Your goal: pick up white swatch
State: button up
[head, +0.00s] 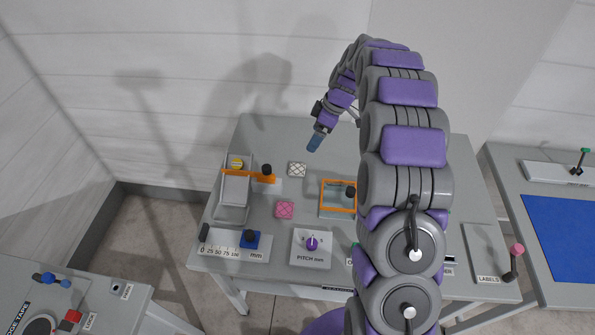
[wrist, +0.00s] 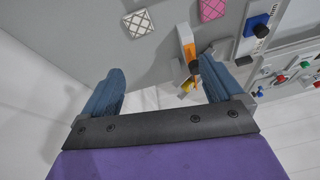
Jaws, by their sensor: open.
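The white swatch (head: 297,169) is a small pale square with a diamond line pattern, lying flat on the grey table. It also shows in the wrist view (wrist: 138,23), near the top and a little left of centre. My gripper (head: 315,143) is above the table, up and to the right of the swatch in the head view. In the wrist view my gripper (wrist: 162,66) shows two blue fingers spread apart with nothing between them. The swatch lies beyond the fingertips, apart from them.
A pink swatch (head: 284,210) lies nearer the front. An orange bar (head: 248,175) with a black knob crosses a grey block at left. An orange frame (head: 338,197) stands to the right. The pitch dial (head: 312,243) is at the front. Table around the white swatch is mostly bare.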

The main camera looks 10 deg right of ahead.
jog(key=w+d+f+n, duration=0.1)
jog(key=w+d+f, duration=0.1)
jog(key=w+f, duration=0.2)
jog(key=b, duration=0.2)
send_over(298, 168)
jog(key=d, duration=0.2)
jog(key=f, duration=1.1)
jog(key=shift+s+d+f, duration=0.1)
jog(key=shift+s+f, duration=0.05)
jog(key=shift+s, duration=0.2)
jog(key=shift+t, duration=0.3)
jog(key=x, duration=0.5)
jog(key=shift+s+d+f+b, duration=0.1)
jog(key=shift+d+f+b, duration=0.05)
jog(key=shift+b, duration=0.25)
jog(key=shift+c, duration=0.4)
jog(key=c, duration=1)
jog(key=shift+c, duration=0.2)
